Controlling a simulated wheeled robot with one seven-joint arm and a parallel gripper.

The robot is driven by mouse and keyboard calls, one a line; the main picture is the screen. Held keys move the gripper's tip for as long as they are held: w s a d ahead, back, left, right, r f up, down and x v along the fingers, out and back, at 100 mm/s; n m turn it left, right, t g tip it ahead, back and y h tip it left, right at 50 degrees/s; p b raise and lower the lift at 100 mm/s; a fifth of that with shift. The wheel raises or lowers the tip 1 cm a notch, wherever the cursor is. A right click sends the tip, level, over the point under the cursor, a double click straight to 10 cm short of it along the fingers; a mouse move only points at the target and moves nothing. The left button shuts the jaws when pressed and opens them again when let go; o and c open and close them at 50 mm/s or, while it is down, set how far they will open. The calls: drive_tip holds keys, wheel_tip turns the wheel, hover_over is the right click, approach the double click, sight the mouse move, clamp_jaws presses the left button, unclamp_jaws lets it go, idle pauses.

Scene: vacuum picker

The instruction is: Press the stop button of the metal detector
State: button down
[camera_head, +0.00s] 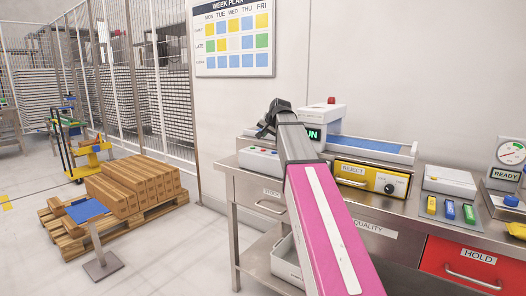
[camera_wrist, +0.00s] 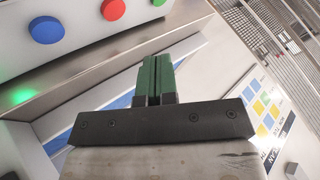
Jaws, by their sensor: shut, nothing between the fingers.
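The metal detector (camera_head: 320,112) stands on the steel bench, with a green RUN display and a red lamp on top. A white button box (camera_head: 258,160) sits at the bench's left end. In the wrist view, a white housing shows a blue button (camera_wrist: 45,30), a red button (camera_wrist: 112,9) and a green button (camera_wrist: 157,2), partly cut off by the top edge. I cannot read any label on them. My gripper (camera_wrist: 158,62) is shut and empty, its green fingertips below the buttons in the picture and apart from them. In the head view my arm partly hides the detector.
A blue-topped conveyor (camera_head: 372,145) and a yellow REJECT unit (camera_head: 370,178) stand right of my arm. A red HOLD drawer (camera_head: 468,262) is below the bench at right. A pallet of cartons (camera_head: 130,190) and a blue-topped stand (camera_head: 87,211) are on the floor at left.

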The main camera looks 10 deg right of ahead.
drive_tip(key=shift+f, duration=1.9)
drive_tip(key=shift+f, duration=0.15)
idle(0.5)
drive_tip(key=shift+f, duration=0.25)
drive_tip(key=shift+f, duration=0.4)
idle(0.7)
drive_tip(key=shift+r, duration=0.85)
drive_tip(key=shift+r, duration=0.1)
drive_tip(key=shift+r, duration=2.4)
